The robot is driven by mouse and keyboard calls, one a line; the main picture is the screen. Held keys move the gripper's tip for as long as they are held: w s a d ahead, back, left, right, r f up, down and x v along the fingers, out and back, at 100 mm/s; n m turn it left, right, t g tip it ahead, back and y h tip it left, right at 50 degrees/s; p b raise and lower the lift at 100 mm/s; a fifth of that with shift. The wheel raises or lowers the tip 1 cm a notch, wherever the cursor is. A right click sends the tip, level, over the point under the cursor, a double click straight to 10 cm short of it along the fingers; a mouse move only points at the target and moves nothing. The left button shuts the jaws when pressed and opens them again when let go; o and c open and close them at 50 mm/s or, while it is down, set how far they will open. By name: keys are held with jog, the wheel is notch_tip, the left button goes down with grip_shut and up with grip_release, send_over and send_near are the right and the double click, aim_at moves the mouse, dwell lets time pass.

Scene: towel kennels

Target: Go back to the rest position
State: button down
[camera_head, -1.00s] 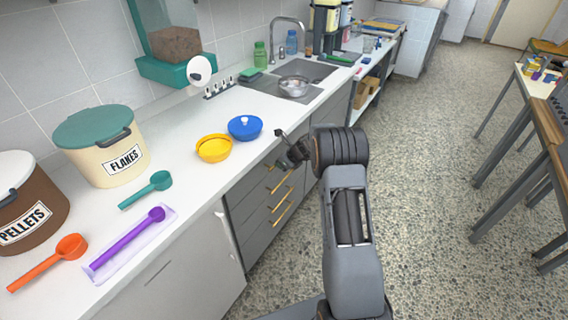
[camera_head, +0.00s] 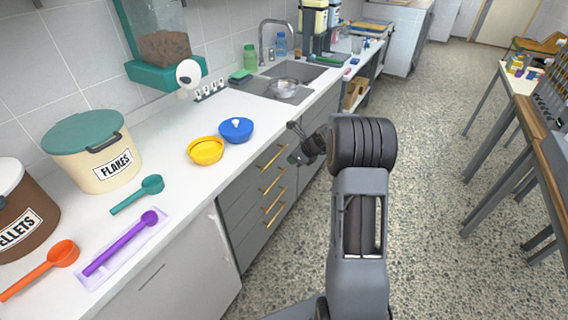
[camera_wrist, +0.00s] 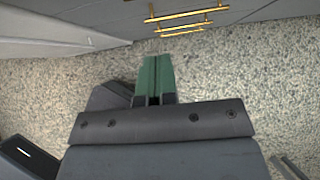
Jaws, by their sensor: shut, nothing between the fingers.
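My gripper (camera_head: 292,127) is beside the front edge of the white counter, in front of the grey drawers, with the arm folded back toward my body. In the wrist view my gripper's green fingers (camera_wrist: 155,70) lie together, shut and empty, above the speckled floor (camera_wrist: 240,80). No object is held.
The counter (camera_head: 190,180) bears a yellow bowl (camera_head: 205,152), a blue bowl (camera_head: 236,133), scoops and a FLAKES tub (camera_head: 95,165). Drawers with brass handles (camera_head: 270,188) stand close to my gripper. Tables (camera_head: 530,125) stand at the right. The floor between (camera_head: 440,180) is clear.

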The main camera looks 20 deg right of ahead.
jog(key=s+a+r+n+g, duration=0.1)
jog(key=s+a+n+g, duration=0.25)
jog(key=s+n, duration=0.85)
jog(key=s+a+r+n+h+p, duration=0.2)
jog(key=s+a+r+n, duration=0.2)
jog(key=s+r+n, duration=0.3)
jog(key=s+a+r+n+h+p, duration=0.2)
jog(key=s+a+r+n+p, duration=0.1)
jog(key=s+r+n, duration=0.5)
jog(key=s+a+n+t, duration=0.1)
jog(key=s, duration=0.1)
jog(key=shift+s+a+h, duration=0.2)
jog(key=shift+s+h, duration=0.1)
jog(key=shift+h, duration=0.1)
jog(key=shift+r, duration=0.1)
